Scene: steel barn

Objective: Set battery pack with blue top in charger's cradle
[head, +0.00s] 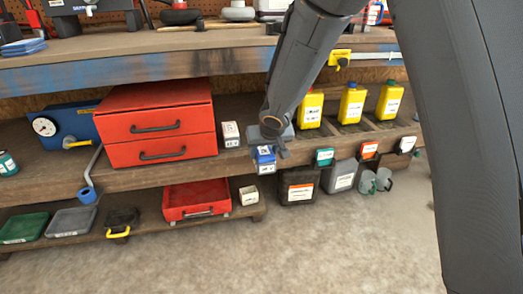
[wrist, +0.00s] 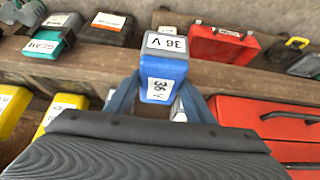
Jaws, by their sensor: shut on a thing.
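The battery pack with the blue top (wrist: 164,68) is between the fingers of my gripper (wrist: 160,92) in the wrist view, with white "36 V" labels on its faces. In the head view the pack (head: 265,160) shows at the front edge of the middle shelf, partly hidden by my gripper (head: 272,146), which is shut on it. I cannot tell whether the pack touches the shelf. I cannot make out the charger or its cradle in either view.
A white-labelled pack (head: 231,134) stands just left of my gripper, beside a red drawer chest (head: 156,122). Yellow bottles (head: 350,103) stand to the right. The bench top (head: 150,52) overhangs the shelf. A red case (head: 196,200) lies below. The front floor is clear.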

